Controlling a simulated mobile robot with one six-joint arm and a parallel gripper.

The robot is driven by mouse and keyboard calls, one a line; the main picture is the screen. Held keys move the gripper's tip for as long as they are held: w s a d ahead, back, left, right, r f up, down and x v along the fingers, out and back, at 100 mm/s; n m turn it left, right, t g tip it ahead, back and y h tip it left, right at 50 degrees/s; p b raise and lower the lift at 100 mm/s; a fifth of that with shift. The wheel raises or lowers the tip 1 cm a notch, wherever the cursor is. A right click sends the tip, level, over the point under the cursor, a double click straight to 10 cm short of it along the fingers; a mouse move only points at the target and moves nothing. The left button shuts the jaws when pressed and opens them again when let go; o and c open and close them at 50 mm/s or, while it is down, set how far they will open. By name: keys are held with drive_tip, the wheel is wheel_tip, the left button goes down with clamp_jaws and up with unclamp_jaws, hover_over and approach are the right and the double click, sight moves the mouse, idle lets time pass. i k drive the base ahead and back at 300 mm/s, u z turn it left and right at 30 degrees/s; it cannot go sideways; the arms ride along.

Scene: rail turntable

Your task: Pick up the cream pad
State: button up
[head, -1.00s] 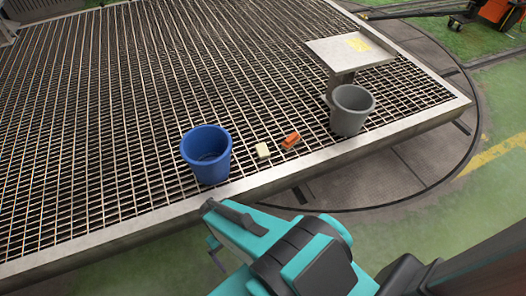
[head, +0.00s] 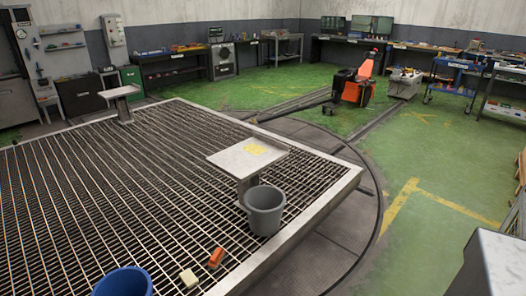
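The cream pad (head: 189,278) is a small pale block lying on the metal grating near its front edge, low in the head view. It lies just right of a blue bucket (head: 124,283) and left of a small orange block (head: 216,257). The bottom of the frame cuts off much of the bucket. My gripper is not in this view, so its opening and its distance to the pad do not show.
A grey bucket (head: 265,210) stands on the grating, right of the orange block. Behind it is a metal stand (head: 247,160) with a yellow patch. The raised grating has a metal rim (head: 300,228). Green floor (head: 440,160) lies open to the right.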

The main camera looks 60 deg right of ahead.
sight(189, 278)
drive_tip(key=z, duration=4.3)
drive_tip(key=i, duration=0.1)
drive_tip(key=u, duration=2.8)
drive_tip(key=k, duration=0.95)
drive_tip(key=u, duration=0.15)
drive_tip(key=i, duration=0.7)
